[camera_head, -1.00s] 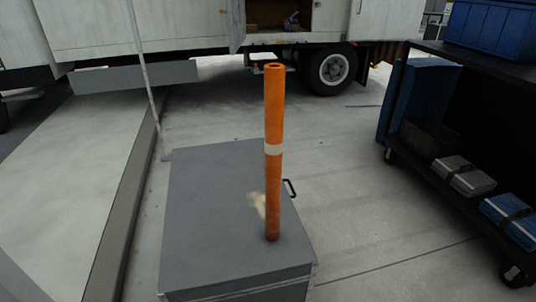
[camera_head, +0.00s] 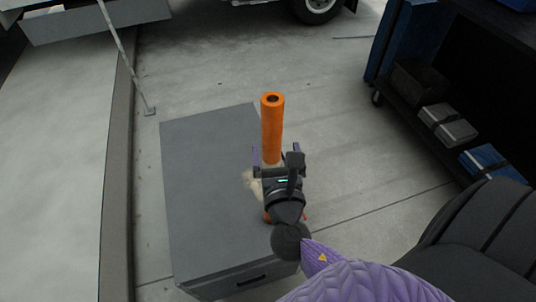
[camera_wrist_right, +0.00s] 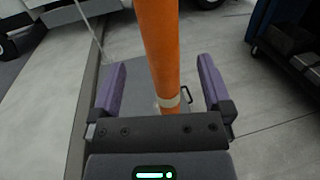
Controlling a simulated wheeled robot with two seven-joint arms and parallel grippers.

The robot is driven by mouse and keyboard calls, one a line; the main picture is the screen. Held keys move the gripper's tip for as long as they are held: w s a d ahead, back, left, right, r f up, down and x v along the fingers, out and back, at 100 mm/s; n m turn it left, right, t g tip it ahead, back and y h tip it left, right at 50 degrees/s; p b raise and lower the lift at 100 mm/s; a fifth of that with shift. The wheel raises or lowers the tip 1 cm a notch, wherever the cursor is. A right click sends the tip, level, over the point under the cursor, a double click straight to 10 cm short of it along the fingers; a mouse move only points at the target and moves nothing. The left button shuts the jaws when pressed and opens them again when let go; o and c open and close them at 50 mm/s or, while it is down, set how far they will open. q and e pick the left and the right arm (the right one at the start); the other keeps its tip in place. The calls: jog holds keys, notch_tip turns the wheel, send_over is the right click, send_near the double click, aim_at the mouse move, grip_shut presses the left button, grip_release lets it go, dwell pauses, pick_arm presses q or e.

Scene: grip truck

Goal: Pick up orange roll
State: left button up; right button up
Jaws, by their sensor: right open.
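The orange roll (camera_head: 272,130) stands upright on the grey box (camera_head: 205,190) in the head view. My right gripper (camera_head: 278,163) is in front of the roll and hides its lower middle; a bit of orange shows below it. In the right wrist view the roll (camera_wrist_right: 160,45), with its pale band, rises between the two purple fingers of my right gripper (camera_wrist_right: 163,88). The fingers are open, one on each side of the roll with gaps to it. My left gripper is not in view.
A dark cart (camera_head: 440,80) with cases on its lower shelf stands at the right. A truck wheel (camera_head: 318,6) shows at the top. A thin pole (camera_head: 122,55) and a raised kerb (camera_head: 117,170) lie left of the box. The pavement behind the box is clear.

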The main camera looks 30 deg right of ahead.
aim_at(273, 132)
jog(key=x, duration=0.8)
jog(key=shift+r, duration=0.1)
jog(key=shift+s, duration=0.1)
grip_shut()
